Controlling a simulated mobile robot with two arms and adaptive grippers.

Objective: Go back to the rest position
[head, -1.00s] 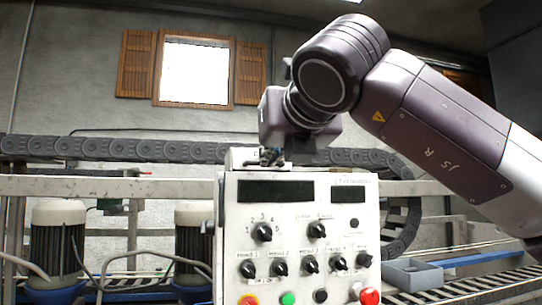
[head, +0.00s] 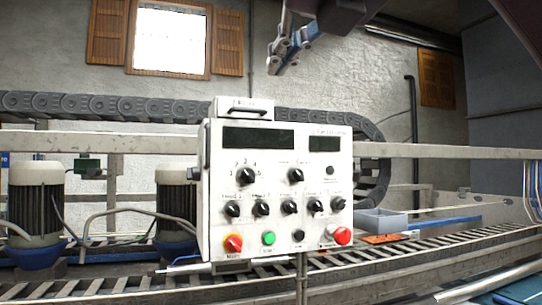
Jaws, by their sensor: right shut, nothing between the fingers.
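My right gripper (head: 286,60) is at the top of the head view, raised above the control panel and apart from it. Its fingers are shut with nothing between them. Part of my right arm crosses the top right edge. The white control panel (head: 216,225) stands in the middle, with two dark displays, several black knobs, a green button (head: 268,238), a red button (head: 342,235) and a red-and-yellow knob (head: 233,243).
A roller conveyor (head: 440,250) runs behind and below the panel. A grey bin (head: 381,222) sits at its right. Motors (head: 36,200) stand at the left. A black cable chain (head: 120,107) and a metal rail (head: 440,151) cross behind.

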